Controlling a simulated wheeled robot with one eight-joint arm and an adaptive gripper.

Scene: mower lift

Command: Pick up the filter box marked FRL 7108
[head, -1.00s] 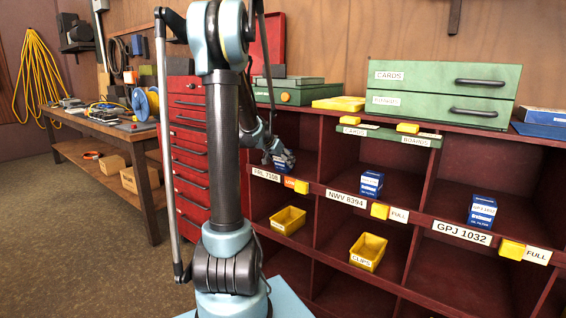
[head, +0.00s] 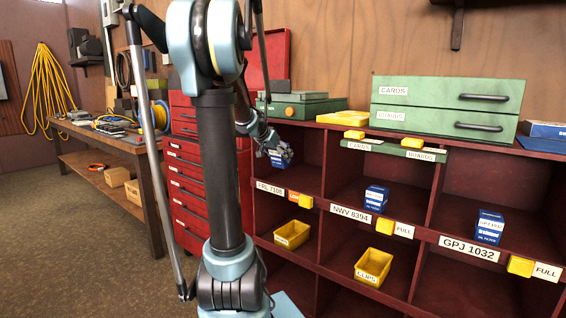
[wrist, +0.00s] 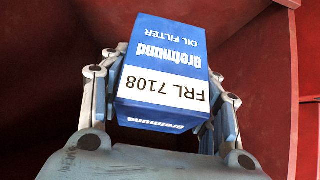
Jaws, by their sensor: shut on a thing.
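The blue and white filter box marked FRL 7108 (wrist: 165,88) fills the middle of the wrist view, its label upside down there. My gripper (wrist: 164,72) is shut on it, with one finger along each side. In the head view the box (head: 281,158) is small and partly covered by my gripper (head: 276,149). It is held at the mouth of the upper left compartment, above the shelf edge with the FRL 7108 label (head: 270,188). The box looks clear of the shelf floor.
Similar blue boxes stand in the NWV 8394 compartment (head: 376,197) and the GPJ 1032 compartment (head: 490,226). Yellow bins (head: 292,234) sit in the lower row. Red dividers and the shelf top enclose the compartment. Green cases (head: 440,103) stand on top.

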